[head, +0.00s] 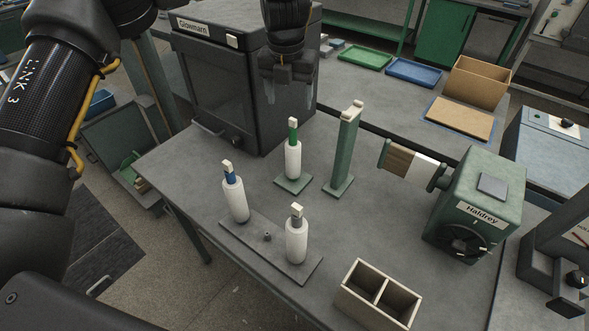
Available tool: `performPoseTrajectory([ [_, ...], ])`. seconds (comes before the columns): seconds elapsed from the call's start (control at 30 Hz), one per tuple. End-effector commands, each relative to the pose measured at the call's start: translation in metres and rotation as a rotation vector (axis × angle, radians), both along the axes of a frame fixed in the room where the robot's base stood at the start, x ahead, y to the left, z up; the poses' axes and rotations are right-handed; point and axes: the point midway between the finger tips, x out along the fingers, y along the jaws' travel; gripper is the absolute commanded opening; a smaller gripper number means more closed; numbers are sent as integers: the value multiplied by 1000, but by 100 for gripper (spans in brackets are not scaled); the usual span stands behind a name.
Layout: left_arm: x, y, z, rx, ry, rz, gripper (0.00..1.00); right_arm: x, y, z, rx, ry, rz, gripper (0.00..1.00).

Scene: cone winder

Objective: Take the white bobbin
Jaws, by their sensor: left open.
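Three white bobbin-like cylinders stand upright on the table. One white cylinder (293,161) is on a green post with a green square base. A second white cylinder (236,203), with a blue collar and pale tip, stands at the left of a grey plate (266,252). A third white cylinder (297,243), with a grey collar and pale tip, stands at its right. I cannot tell which is the task's bobbin. My left gripper (289,92) points down, open and empty, above and behind the green-post cylinder. My right gripper is out of view.
A green winder (478,205) labelled Haldrey, with a brown and white spindle (411,163), stands right. A green upright (344,150) stands mid-table. A dark Glowmann cabinet (232,85) is behind. A two-compartment box (378,297) sits at the front. Bare tabletop (385,225) lies between.

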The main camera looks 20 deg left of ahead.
Motion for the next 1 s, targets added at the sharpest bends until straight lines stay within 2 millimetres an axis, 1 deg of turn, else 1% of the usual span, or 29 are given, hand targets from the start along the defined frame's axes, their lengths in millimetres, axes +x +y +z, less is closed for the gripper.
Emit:
performPoseTrajectory([
  [0.03, 0, 0, -12, 0, -1, 1, 68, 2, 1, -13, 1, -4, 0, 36],
  [0.13, 0, 1, -16, 0, -2, 1, 68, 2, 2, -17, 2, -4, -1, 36],
  [0.27, 0, 0, -16, -1, -1, 1, 68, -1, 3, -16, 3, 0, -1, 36],
  [0.33, 1, 0, -20, 0, 0, 1, 68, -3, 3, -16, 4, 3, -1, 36],
  [0.63, 6, -1, -63, -2, 2, 0, 68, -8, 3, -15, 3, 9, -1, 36],
  [0.73, 7, -2, -69, -1, 0, -1, 68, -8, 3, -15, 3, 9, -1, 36],
  [0.9, 8, -2, -72, -1, 0, -1, 68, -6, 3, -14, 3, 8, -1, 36],
  [1.0, 9, -4, -82, -1, 2, -1, 68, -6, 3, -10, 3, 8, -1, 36],
])
